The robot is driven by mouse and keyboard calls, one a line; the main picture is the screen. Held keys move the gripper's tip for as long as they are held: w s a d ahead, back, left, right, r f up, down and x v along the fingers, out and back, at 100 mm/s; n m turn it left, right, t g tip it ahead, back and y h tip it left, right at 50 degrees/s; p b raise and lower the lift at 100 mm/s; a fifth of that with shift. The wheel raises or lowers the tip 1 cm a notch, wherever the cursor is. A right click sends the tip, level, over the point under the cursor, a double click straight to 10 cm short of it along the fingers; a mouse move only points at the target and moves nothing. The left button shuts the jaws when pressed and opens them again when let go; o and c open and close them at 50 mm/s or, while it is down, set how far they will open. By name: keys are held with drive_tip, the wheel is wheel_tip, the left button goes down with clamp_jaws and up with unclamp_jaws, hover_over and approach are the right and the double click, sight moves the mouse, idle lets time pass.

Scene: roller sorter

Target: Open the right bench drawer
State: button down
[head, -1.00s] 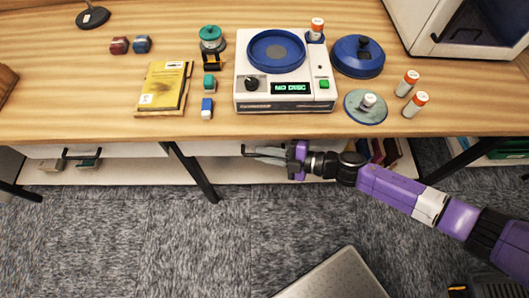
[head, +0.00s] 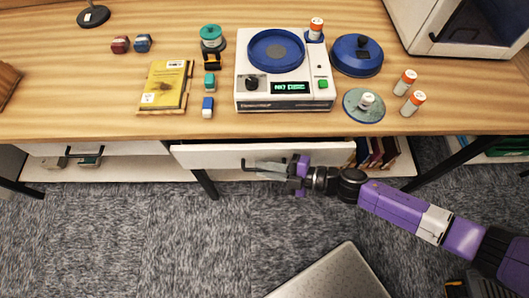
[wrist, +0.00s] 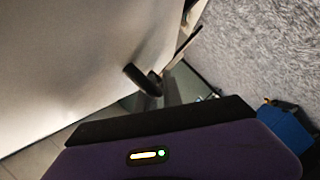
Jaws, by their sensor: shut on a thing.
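The right bench drawer (head: 215,156) has a white front that stands a little out from under the wooden bench top. My gripper (head: 268,168) is shut on the handle, coming from the right; the fingers hide much of the bar. In the wrist view the white drawer front (wrist: 75,60) fills the left, and the end of the dark handle (wrist: 143,80) shows above my purple gripper body. The fingertips are hidden there.
The bench top (head: 90,110) holds a disc machine (head: 285,85), a yellow book (head: 165,84), a blue lid (head: 357,56) and several small items. A bench leg (head: 203,180) stands below the drawer's left part. Grey carpet in front is mostly free, with a grey metal panel (head: 335,275) low down.

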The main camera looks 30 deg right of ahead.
drive_tip(key=s+a, duration=0.5)
drive_tip(key=s, duration=0.4)
drive_tip(key=s+a+p, duration=0.1)
drive_tip(key=s+a, duration=0.4)
drive_tip(key=s, duration=0.5)
drive_tip(key=shift+a, duration=0.35)
drive_tip(key=c, duration=1.8)
unclamp_jaws()
drive_tip(key=shift+o, duration=0.2)
drive_tip(key=v, duration=0.7)
drive_tip(key=shift+s+d+b, duration=0.25)
drive_tip(key=shift+s+b, duration=0.05)
drive_tip(key=shift+b, duration=0.15)
